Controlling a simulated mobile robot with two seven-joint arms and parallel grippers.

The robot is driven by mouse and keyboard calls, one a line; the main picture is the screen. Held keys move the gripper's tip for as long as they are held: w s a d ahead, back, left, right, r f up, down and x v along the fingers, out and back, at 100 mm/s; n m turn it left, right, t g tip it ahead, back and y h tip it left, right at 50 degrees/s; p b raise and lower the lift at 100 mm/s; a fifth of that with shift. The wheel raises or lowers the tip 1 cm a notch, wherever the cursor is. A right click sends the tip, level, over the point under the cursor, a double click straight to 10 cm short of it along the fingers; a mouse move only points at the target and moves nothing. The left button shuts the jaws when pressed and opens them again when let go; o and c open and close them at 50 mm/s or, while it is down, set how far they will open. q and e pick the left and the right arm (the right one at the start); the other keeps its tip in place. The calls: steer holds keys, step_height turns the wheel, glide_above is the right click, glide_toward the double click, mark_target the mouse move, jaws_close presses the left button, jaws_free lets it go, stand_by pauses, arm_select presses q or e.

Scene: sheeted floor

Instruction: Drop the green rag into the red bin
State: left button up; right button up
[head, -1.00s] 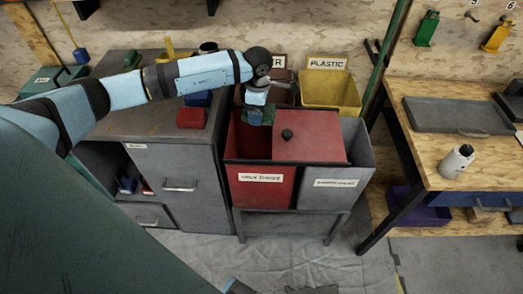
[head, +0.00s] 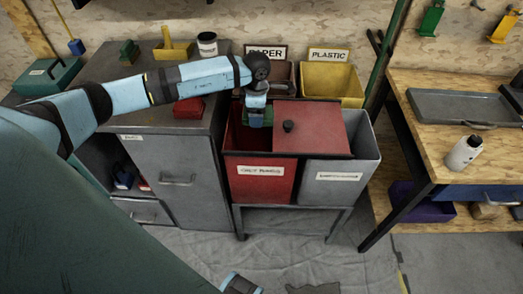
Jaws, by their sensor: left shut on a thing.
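The red bin (head: 262,184) stands at the middle, with a label on its front and its left part open. Its red lid (head: 318,140) with a black knob lies to the right, partly over the grey bin. My left gripper (head: 257,112) points down at the open part of the red bin. It is shut on the green rag (head: 259,119), a small dark green patch under the fingers. The fingertips are small and partly hidden.
A grey cabinet (head: 176,180) with a red box (head: 188,109) on top stands left of the bin. The grey bin (head: 338,180) is at its right, the yellow bin (head: 331,90) behind. A wooden workbench (head: 435,150) stands at the right.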

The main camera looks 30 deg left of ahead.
arm_select(q)
steer(key=o, duration=0.7)
steer(key=shift+o, duration=0.9)
steer(key=shift+r, duration=0.6)
step_height(320, 180, up, 13)
steer(key=shift+f, duration=0.15)
